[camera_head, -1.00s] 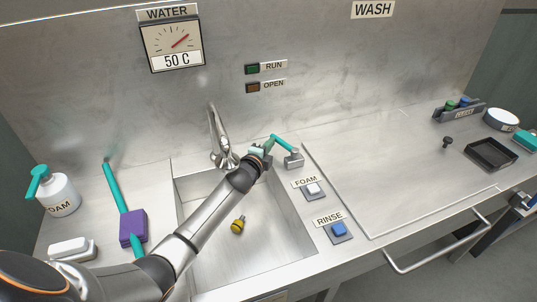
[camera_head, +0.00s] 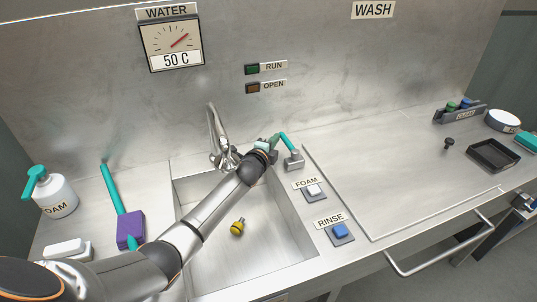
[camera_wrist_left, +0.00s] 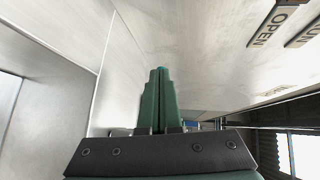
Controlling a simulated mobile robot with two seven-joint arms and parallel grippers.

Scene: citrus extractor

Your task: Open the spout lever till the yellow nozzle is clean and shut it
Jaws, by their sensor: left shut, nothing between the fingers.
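The yellow nozzle (camera_head: 237,227) lies on the sink floor, with dark bands and a grey stem. At this size I cannot tell whether it is clean. The spout lever (camera_head: 287,143) is a teal handle on a grey base at the sink's back right corner, leaning slightly left. My left gripper (camera_head: 274,142) is shut and empty, close beside the lever's left side; I cannot tell whether it touches. Its green fingers also show together in the left wrist view (camera_wrist_left: 158,97). The steel spout (camera_head: 218,135) stands behind the sink, partly hidden by my arm. My right gripper is out of view.
The sink (camera_head: 285,265) is otherwise empty. FOAM (camera_head: 314,190) and RINSE (camera_head: 339,229) buttons are on its right. RUN (camera_head: 252,69) and OPEN (camera_head: 252,87) lamps look dark. The right counter is mostly clear.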

